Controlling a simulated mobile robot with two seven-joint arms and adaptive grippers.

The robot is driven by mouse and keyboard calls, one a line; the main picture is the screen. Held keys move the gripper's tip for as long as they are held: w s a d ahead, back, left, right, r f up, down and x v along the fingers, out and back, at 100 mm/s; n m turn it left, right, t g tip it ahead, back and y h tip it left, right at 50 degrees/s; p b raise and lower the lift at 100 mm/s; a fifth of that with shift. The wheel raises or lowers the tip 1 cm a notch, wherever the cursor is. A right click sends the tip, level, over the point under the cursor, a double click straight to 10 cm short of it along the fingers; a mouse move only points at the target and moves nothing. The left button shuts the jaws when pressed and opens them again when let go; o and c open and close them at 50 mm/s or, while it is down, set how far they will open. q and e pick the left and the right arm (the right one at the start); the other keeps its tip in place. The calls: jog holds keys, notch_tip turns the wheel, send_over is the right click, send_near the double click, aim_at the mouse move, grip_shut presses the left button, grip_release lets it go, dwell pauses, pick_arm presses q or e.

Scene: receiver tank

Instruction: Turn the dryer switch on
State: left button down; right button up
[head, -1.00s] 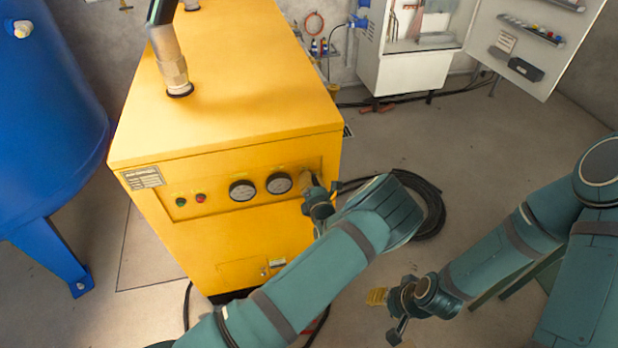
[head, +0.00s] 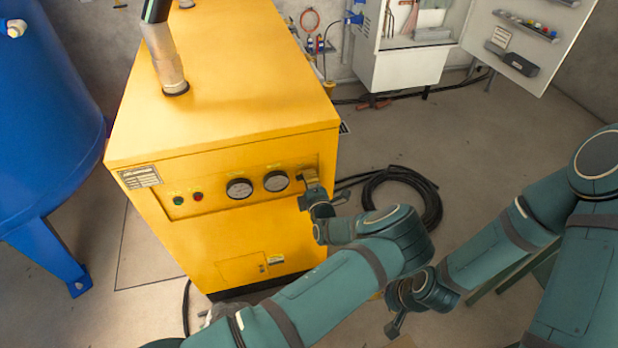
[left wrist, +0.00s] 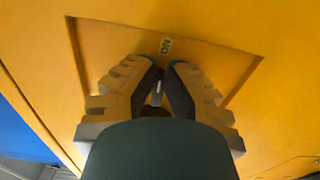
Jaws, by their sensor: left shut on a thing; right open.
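The yellow dryer cabinet (head: 230,75) has a front panel (head: 215,205) with two round gauges, a green and a red button, and the dryer switch at its right end. My left gripper (head: 308,178) is at that right end, and its fingers hide the switch in the head view. In the left wrist view, the left gripper's fingers (left wrist: 160,82) are shut around the dark switch handle (left wrist: 157,92), below an upside-down "ON" label (left wrist: 166,45). My right gripper (head: 397,322) hangs low over the floor, away from the dryer.
A blue tank (head: 45,110) stands left of the dryer. A coiled black hose (head: 432,205) lies on the floor to its right. A white open cabinet (head: 400,68) stands at the back. Clear floor lies between the hose and that cabinet.

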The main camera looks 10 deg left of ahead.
pick_arm(q)
jog(key=shift+m, duration=0.3)
dwell(0.4)
jog(key=c, duration=1.3)
grip_release()
jog(key=shift+a, duration=0.1)
jog(key=v, duration=1.2)
